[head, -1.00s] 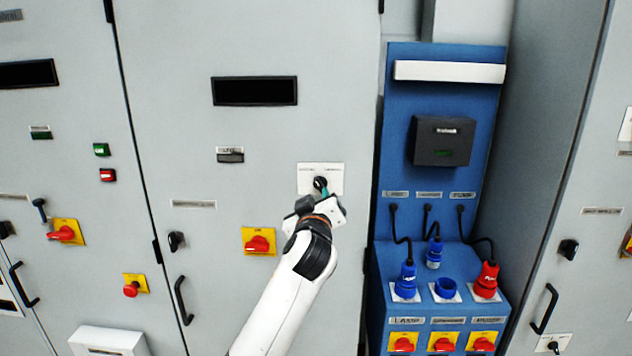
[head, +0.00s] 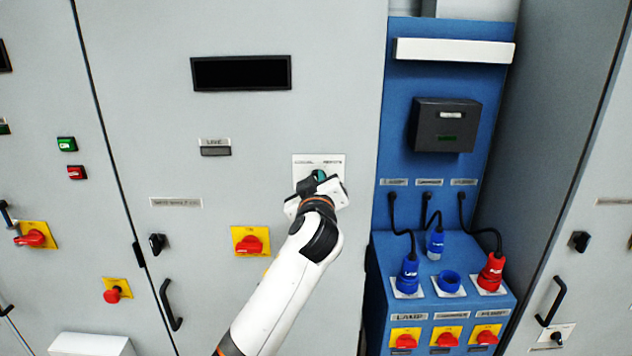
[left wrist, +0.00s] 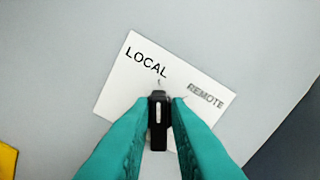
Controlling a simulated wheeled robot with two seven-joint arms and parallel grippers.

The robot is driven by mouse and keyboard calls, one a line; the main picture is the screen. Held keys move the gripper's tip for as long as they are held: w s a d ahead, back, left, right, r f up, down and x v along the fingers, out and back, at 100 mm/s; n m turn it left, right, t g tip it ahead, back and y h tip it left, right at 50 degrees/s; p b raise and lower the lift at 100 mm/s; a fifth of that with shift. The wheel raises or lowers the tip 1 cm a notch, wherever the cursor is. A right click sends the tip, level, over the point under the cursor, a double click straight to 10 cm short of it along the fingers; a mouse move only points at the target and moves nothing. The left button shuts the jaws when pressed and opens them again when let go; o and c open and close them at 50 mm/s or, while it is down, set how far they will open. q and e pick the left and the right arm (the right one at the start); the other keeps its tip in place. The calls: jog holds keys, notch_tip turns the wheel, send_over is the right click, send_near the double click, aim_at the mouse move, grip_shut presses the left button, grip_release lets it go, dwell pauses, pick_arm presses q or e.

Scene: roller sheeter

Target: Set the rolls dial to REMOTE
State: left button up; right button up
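The dial's white plate (head: 333,160) is on the grey cabinet door, mostly covered by my left gripper (head: 320,177) in the head view. In the left wrist view the plate (left wrist: 117,88) reads LOCAL at left and REMOTE at right. The black dial knob (left wrist: 159,122) with a white line stands between the two teal fingers of my left gripper (left wrist: 160,110). The fingers are on both sides of the knob, at or very near its sides; I cannot tell if they press on it. The knob's white line points up the picture, nearer LOCAL. My right gripper is not in view.
A yellow plate with a red switch (head: 249,241) is lower left of the dial. A black door handle (head: 171,304) sticks out below. The blue socket panel (head: 387,270) with plugs and cables stands close on the right.

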pick_arm(q)
grip_shut()
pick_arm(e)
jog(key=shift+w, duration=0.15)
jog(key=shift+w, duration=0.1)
pick_arm(q)
jog(key=shift+m, duration=0.3)
jog(key=shift+d+r+m+p, duration=0.15)
jog(key=shift+m+p, duration=0.1)
jog(key=shift+m, duration=1.65)
jog(key=shift+d+f+m+p, duration=0.15)
jog(key=shift+m+p, duration=0.15)
jog(key=shift+m, duration=1.6)
jog(key=shift+d+r+m+p, duration=0.15)
jog(key=shift+m+p, duration=0.1)
jog(key=shift+m, duration=1.65)
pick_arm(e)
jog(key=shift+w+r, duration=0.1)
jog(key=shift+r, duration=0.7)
